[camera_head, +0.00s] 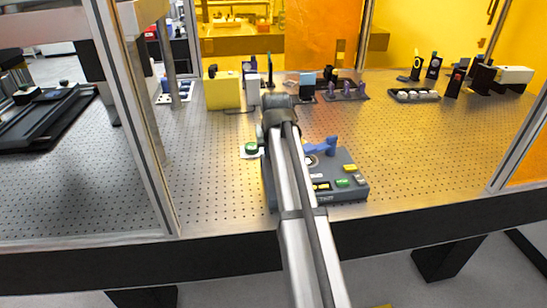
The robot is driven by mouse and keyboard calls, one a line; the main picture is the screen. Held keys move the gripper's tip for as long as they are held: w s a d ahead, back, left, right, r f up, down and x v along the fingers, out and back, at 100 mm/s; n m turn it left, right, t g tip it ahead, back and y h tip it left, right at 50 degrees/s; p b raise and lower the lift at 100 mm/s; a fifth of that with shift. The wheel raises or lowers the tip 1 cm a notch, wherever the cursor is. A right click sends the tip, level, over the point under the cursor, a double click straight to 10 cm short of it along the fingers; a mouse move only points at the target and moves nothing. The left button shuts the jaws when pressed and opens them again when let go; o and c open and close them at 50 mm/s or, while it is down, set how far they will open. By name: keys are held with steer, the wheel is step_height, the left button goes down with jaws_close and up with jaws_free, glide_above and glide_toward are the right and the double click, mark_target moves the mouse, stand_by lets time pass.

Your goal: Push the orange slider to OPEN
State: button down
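A dark grey control box (350,190) sits near the front edge of the perforated table. Its top carries small green, yellow and grey buttons and a blue handle-like part (322,147) at the back. A small orange-yellow patch (320,186) shows just right of my arm; I cannot tell whether it is the slider or a label. No orange slider can be made out clearly. My arm crosses in front of the box and covers its left part. My gripper cannot be made out; the arm's dark far joint lies above and behind the box.
A green button on a white base (251,148) stands left of the box. A yellow block (222,91) and several optics mounts stand along the back. Metal frame posts (140,120) rise at left and right. The table (420,150) is bare right of the box.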

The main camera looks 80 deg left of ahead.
steer(key=shift+a, duration=0.25)
steer(key=c, duration=1)
jaws_free()
steer(key=shift+r, duration=0.1)
steer(key=v, duration=1.3)
steer(key=shift+d+r, duration=0.2)
steer(key=shift+r, duration=0.05)
steer(key=shift+w, duration=0.1)
